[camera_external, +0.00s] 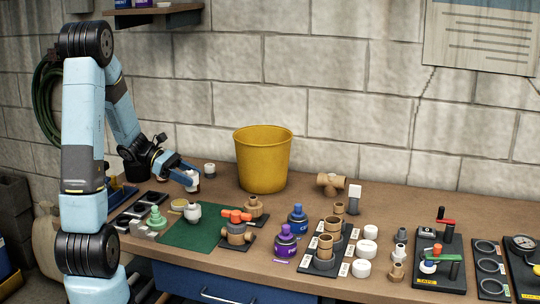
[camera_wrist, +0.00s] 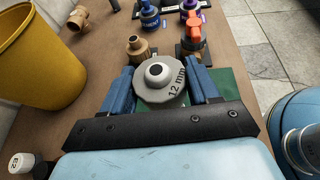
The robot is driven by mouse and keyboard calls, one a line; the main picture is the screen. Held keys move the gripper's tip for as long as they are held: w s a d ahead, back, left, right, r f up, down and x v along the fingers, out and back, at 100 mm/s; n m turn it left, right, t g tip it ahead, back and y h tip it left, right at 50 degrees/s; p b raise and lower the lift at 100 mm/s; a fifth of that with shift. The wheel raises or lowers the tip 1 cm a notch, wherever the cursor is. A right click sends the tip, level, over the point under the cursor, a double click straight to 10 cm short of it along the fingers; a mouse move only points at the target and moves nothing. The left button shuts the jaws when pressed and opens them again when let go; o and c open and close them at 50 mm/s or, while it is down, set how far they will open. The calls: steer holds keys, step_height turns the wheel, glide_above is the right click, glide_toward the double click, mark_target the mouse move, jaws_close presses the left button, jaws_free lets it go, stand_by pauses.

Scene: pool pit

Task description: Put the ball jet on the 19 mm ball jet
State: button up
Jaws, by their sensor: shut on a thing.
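My gripper (camera_external: 188,181) is shut on a small pale ball jet (camera_external: 193,185) and holds it above the bench. In the wrist view, the grey ball jet (camera_wrist: 160,84), marked "12 mm" and with a dark round hole in its white top, sits between the two blue fingers of my gripper (camera_wrist: 165,85). A pale grey-white round fitting (camera_external: 193,213) stands on the green mat (camera_external: 215,232), below and apart from my gripper. Its size marking is not readable. It does not show in the wrist view, where the held ball jet covers much of the mat.
A yellow bucket (camera_external: 262,160) stands behind and right of my gripper. A small white-topped fitting (camera_external: 209,169) stands near the wall. A green fitting (camera_external: 156,219) stands left.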

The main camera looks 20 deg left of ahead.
steer(key=shift+f, duration=2.95)
steer(key=o, duration=1)
steer(key=shift+o, duration=0.2)
steer(key=v, duration=1.2)
steer(key=s+d+r+m+t+y, duration=0.2)
steer(key=s+r+m+y, duration=0.4)
steer(key=s+r+m, duration=0.2)
steer(key=s+d+r+m+t+y, duration=0.2)
steer(key=s+r+m+y, duration=0.5)
steer(key=s+m, duration=0.3)
steer(key=shift+d+r+m+y, duration=0.3)
steer(key=shift+r+m, duration=0.1)
steer(key=shift+r, duration=0.15)
